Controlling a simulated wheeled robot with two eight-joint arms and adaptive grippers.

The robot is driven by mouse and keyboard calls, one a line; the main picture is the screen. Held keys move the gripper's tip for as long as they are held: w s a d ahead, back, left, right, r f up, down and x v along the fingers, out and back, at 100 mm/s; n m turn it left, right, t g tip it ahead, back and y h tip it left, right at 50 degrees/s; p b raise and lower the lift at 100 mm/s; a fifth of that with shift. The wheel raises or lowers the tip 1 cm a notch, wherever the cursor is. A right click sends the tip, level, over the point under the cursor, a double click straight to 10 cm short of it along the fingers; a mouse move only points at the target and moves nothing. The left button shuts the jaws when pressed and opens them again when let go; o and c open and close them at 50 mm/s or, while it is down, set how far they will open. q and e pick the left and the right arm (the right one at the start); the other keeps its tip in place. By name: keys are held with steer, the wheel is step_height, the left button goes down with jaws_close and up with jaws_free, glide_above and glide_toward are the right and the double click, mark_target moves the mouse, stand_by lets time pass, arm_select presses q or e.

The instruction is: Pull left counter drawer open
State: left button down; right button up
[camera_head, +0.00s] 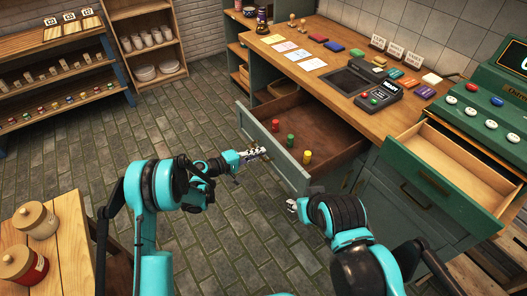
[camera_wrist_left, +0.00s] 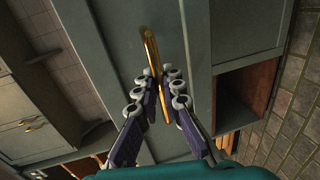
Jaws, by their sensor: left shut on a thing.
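The left counter drawer (camera_head: 254,124) stands pulled out, its grey-green front facing the open floor. Inside its wooden box are a red piece (camera_head: 275,125), a green piece (camera_head: 290,140) and a yellow piece (camera_head: 307,157). My left gripper (camera_head: 262,152) is at the drawer front. In the left wrist view its fingers (camera_wrist_left: 160,100) are shut on the long gold handle (camera_wrist_left: 150,50). In the head view the handle is hidden. My right gripper (camera_head: 291,204) is below the drawer's right end, apart from it; its finger opening is too small to judge.
The wooden counter (camera_head: 330,62) above holds cards, ink pads and a dark card machine (camera_head: 379,95). A green cash register (camera_head: 490,110) with its own open drawer (camera_head: 455,165) is at right. Shelves stand at the back left. The brick floor (camera_head: 150,120) left of the drawer is clear.

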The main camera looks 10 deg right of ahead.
arm_select(q)
steer(key=shift+a, duration=0.1)
steer(key=c, duration=1.9)
jaws_free()
steer(key=v, duration=1.2)
steer(key=shift+f, duration=0.1)
